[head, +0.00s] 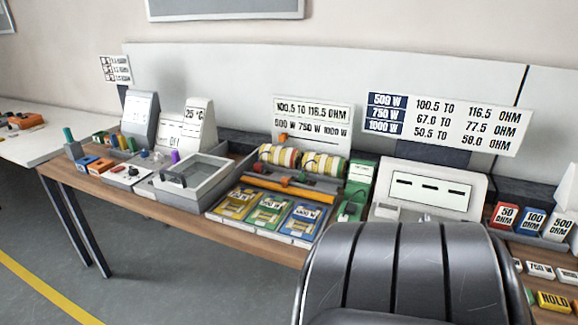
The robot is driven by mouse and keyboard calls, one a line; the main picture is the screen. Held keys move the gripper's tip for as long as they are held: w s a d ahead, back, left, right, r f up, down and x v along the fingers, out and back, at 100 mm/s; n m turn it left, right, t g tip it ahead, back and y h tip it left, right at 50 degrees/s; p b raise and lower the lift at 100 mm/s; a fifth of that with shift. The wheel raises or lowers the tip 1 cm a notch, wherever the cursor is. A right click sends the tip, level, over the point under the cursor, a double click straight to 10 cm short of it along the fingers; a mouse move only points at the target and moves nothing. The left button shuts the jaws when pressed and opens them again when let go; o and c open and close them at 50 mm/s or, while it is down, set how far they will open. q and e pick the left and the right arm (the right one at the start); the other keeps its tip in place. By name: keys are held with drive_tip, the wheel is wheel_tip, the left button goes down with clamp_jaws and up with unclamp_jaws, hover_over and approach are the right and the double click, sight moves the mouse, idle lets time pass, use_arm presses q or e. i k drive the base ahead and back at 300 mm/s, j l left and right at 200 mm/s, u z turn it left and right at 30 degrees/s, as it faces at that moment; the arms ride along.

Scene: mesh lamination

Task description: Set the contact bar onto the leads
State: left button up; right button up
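A long orange bar (288,188) lies across the grey tray (215,212), in front of two striped rolls (280,156); it may be the contact bar, but I cannot tell for sure. A small green device (350,210) sits right of the tray, beside a white meter (425,189) showing dashes. I cannot make out the leads. Neither gripper shows in the head view. A large dark ribbed shape, probably part of my own arm, covers the bench at the lower right of centre.
Yellow (236,204), green (271,210) and blue (302,217) packs lie in the tray's front. A grey open box (191,178) stands left of it. Red, blue and grey resistor blocks (534,220) stand at right. Grey floor (170,275) is clear in front.

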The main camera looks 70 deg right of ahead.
sight(284, 187)
drive_tip(key=k+z, duration=0.15)
drive_tip(key=z, duration=0.15)
drive_tip(key=k+l+z, duration=0.15)
drive_tip(key=z, duration=1.55)
